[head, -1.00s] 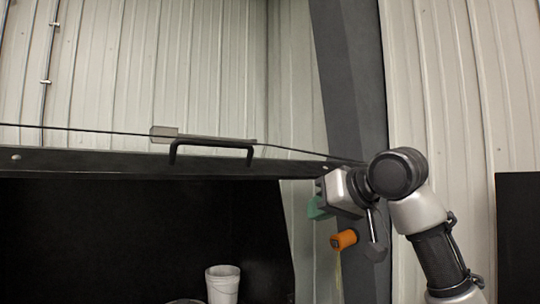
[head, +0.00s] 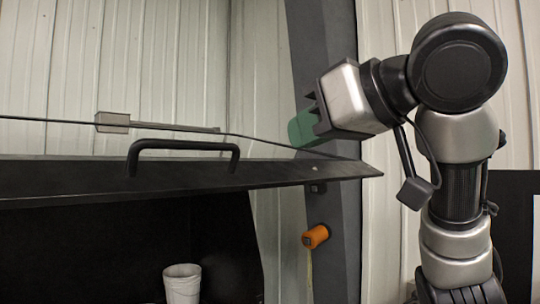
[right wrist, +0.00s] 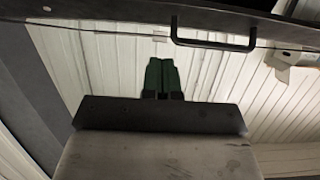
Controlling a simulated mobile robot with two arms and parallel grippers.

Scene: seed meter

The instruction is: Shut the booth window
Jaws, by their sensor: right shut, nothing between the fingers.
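The booth window is a dark panel (head: 70,181) with a black bar handle (head: 185,146). In the head view it is raised over a dark opening, its front edge toward me. My right gripper (head: 299,130) is at the right, above the panel's right end and apart from the handle. Its green fingers are shut and empty. In the right wrist view the shut fingers (right wrist: 161,77) point toward the panel (right wrist: 120,12), with the handle (right wrist: 213,42) to their upper right. My left gripper is not in view.
A white cup (head: 182,284) stands in the dark opening below the panel. An orange object (head: 315,236) is on the grey post (head: 335,215) at the right. A thin dark line and a small grey block (head: 112,122) are behind the handle. The wall is ribbed metal.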

